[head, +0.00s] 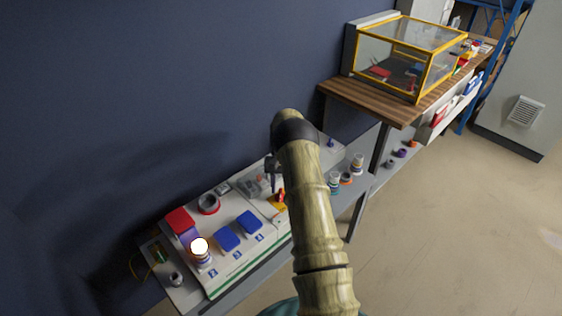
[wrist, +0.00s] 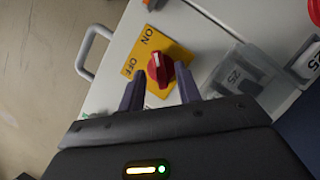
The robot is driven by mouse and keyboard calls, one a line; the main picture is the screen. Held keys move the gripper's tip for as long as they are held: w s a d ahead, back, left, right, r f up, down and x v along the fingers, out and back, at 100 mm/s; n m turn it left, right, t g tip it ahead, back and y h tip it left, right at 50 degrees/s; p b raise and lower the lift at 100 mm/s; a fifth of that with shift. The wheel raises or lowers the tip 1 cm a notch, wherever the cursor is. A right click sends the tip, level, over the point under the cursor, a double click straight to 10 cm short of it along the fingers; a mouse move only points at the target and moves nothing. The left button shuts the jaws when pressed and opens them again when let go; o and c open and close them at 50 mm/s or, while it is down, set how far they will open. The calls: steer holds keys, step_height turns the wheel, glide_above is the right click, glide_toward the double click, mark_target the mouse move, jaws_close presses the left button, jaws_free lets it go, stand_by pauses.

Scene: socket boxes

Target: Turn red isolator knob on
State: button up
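The red isolator knob (wrist: 160,68) sits on a yellow plate (wrist: 135,68) marked ON and OFF in the wrist view. Its white pointer line is seen on the knob, which lies between the two labels' side and my fingers. My gripper (wrist: 160,93) is open, with one dark finger on each side of the knob's near part; I cannot tell whether either finger touches it. In the head view the knob (head: 281,195) and its yellow plate show at the edge of my arm, which hides part of the panel. My gripper (head: 271,175) is partly visible there, just above the plate.
The white panel (head: 240,262) carries blue covers (head: 227,238), a raised red cover (head: 179,220) and a lit white lamp (head: 199,247). A grey handle (wrist: 90,50) and a clear cover (wrist: 240,75) flank the plate. A glass case (head: 400,60) stands on a wooden table behind.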

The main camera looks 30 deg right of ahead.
steer(key=p+v, duration=0.6)
steer(key=v, duration=1)
stand_by(0.4)
steer(key=shift+w+r, duration=0.1)
steer(key=shift+r, duration=0.05)
